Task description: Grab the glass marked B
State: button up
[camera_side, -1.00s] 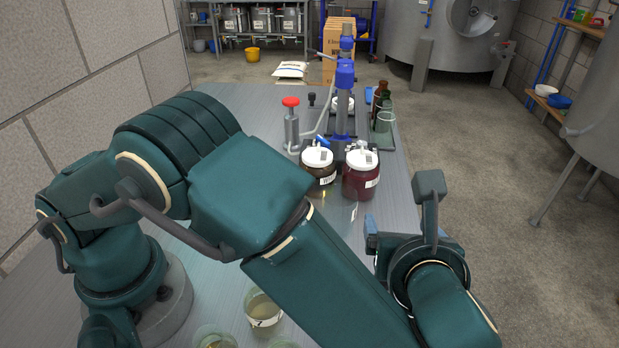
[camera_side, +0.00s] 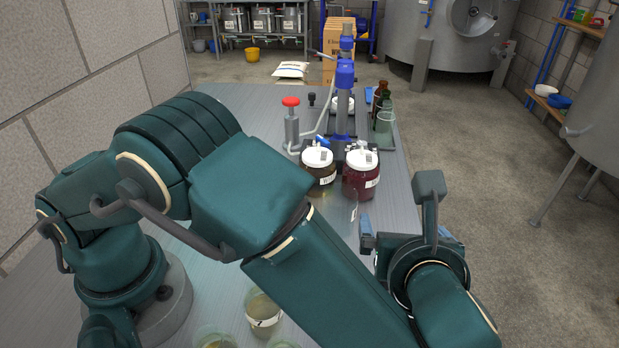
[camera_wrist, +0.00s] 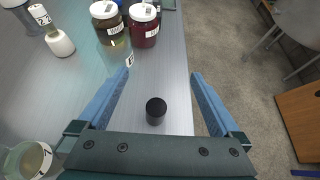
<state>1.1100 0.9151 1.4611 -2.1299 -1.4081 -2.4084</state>
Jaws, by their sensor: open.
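Clear glasses stand at the near edge of the side view. One glass (camera_side: 262,303) holds pale liquid and has a white label that looks like 7 or Z. Two more glasses, one on the left (camera_side: 213,340) and one on the right (camera_side: 284,345), are cut off at the bottom, with no label readable. A labelled glass (camera_wrist: 28,160) shows at the lower left of the wrist view.
Two lidded jars, dark (camera_side: 319,175) and red (camera_side: 362,178), stand ahead, before a blue-columned machine (camera_side: 344,95). A small black cylinder (camera_wrist: 156,110) appears between my fingers. The table's right edge (camera_wrist: 187,75) is close; concrete floor lies beyond.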

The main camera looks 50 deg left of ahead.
notch_tip(320, 180, up, 6)
jog(key=f, duration=0.1)
jog(key=n+t, duration=0.1)
jog(key=n, duration=3.5)
send_over(340, 204)
jog(key=s+d, duration=0.3)
jog(key=s, duration=0.1)
jog(key=shift+y, duration=0.4)
jog(key=f, duration=1.1)
jog(key=shift+w, duration=0.25)
jog(key=shift+x, duration=2.5)
jog(key=shift+d+f, duration=0.1)
